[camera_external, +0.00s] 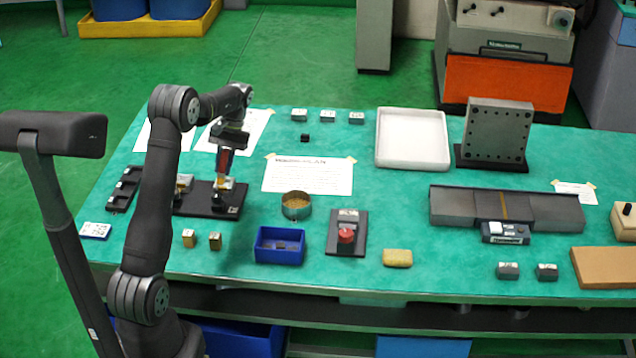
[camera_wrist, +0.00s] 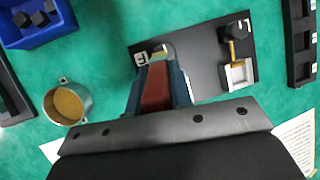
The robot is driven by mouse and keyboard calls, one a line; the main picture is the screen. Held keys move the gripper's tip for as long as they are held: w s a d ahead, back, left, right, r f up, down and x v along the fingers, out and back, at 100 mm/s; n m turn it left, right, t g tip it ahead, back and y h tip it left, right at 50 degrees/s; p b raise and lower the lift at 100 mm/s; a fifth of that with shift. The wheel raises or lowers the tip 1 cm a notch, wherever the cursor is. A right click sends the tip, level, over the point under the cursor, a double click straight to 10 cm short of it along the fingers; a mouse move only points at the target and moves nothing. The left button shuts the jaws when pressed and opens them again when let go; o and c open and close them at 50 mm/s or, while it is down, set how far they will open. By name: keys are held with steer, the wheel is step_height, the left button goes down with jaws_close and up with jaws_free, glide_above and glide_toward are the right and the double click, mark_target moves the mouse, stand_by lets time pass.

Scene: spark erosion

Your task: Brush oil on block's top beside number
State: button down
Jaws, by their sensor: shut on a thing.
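My gripper (camera_external: 226,158) is shut on a red-handled brush (camera_wrist: 156,88), which points down over the right part of a black base plate (camera_external: 234,212). The brush's pale, yellowish tip (camera_external: 225,185) is low over the plate. In the wrist view the tip end is beside a small light piece with dark marks (camera_wrist: 140,58), perhaps the numbered block; its top is mostly hidden by the brush. I cannot tell whether the tip touches it. A metal holder with a brass-coloured part (camera_wrist: 236,72) sits on the same plate (camera_wrist: 208,70), at its other end.
A round tin with tan contents (camera_external: 296,206) and a blue bin of dark pieces (camera_external: 280,258) stand right of the plate. Two brass-coloured blocks (camera_external: 215,241) stand in front. A black slotted rack (camera_external: 124,189) is at left. A red-button box (camera_external: 346,240) stands farther right.

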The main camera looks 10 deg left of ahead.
steer(key=s+d+r+n+t+h, duration=0.1)
steer(key=s+d+n+h, duration=0.1)
steer(key=d+n, duration=0.6)
steer(key=s+d+r+n+t+h, duration=0.1)
steer(key=d+n, duration=0.6)
steer(key=d, duration=0.8)
steer(key=s+d+r+n+t+h, duration=0.1)
steer(key=s+d+n+t+h, duration=0.2)
steer(key=d+n, duration=0.5)
steer(key=d+h, duration=0.1)
steer(key=d, duration=0.2)
steer(key=shift+s+d+r+n, duration=0.25)
steer(key=shift+d+r+n, duration=0.05)
steer(key=shift+d+r, duration=0.05)
